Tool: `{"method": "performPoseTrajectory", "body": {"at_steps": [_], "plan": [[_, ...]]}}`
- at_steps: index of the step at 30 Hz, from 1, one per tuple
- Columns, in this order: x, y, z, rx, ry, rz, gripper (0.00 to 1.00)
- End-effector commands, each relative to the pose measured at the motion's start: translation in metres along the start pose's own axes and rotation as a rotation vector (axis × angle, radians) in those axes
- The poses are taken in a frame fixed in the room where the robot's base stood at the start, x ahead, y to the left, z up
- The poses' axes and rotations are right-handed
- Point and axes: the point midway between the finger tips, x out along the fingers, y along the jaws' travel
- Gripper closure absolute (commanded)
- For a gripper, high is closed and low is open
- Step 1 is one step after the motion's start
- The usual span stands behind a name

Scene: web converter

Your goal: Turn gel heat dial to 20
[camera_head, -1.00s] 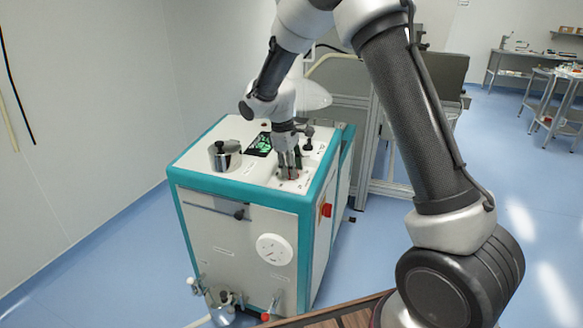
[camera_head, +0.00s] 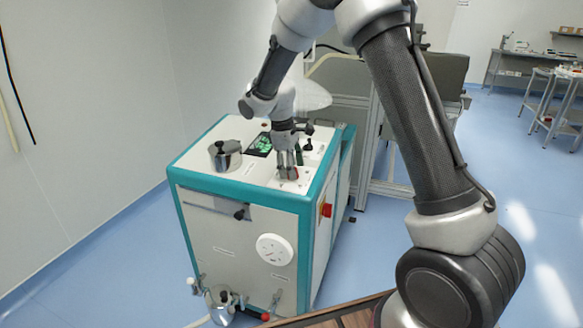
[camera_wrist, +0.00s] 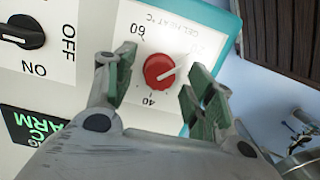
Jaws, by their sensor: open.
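The gel heat dial (camera_wrist: 159,71) is a round red knob on a white panel, its label upside down in the wrist view. 60 is legible at its upper left and 40 below it; the print at its upper right is faint. A pale mark on the knob points right and slightly up. A gap shows at the left finger; contact at the right is unclear. In the head view, my gripper (camera_head: 287,172) is low over the machine's top, and its fingers mostly hide the dial.
A black ON/OFF switch (camera_wrist: 22,33) and a green-lit display (camera_wrist: 38,128) are near the dial. A metal pot (camera_head: 225,156) stands on the machine's top (camera_head: 215,181). A red switch (camera_head: 326,210) is on its side. Open floor lies to the right.

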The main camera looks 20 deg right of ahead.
Motion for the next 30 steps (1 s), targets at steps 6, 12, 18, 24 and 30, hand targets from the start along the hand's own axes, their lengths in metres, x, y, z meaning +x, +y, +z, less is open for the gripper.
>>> {"method": "performPoseTrajectory", "body": {"at_steps": [6, 12, 18, 24, 30], "plan": [[-0.041, 0.001, -0.001, 0.001, 0.006, 0.004, 0.46], [-0.085, 0.001, -0.001, -0.001, 0.006, 0.003, 0.46], [-0.111, 0.000, -0.001, 0.000, 0.003, 0.001, 0.46], [-0.116, 0.000, 0.000, 0.000, 0.002, 0.001, 0.46], [-0.116, 0.000, 0.000, 0.003, 0.002, 0.001, 0.46]]}}
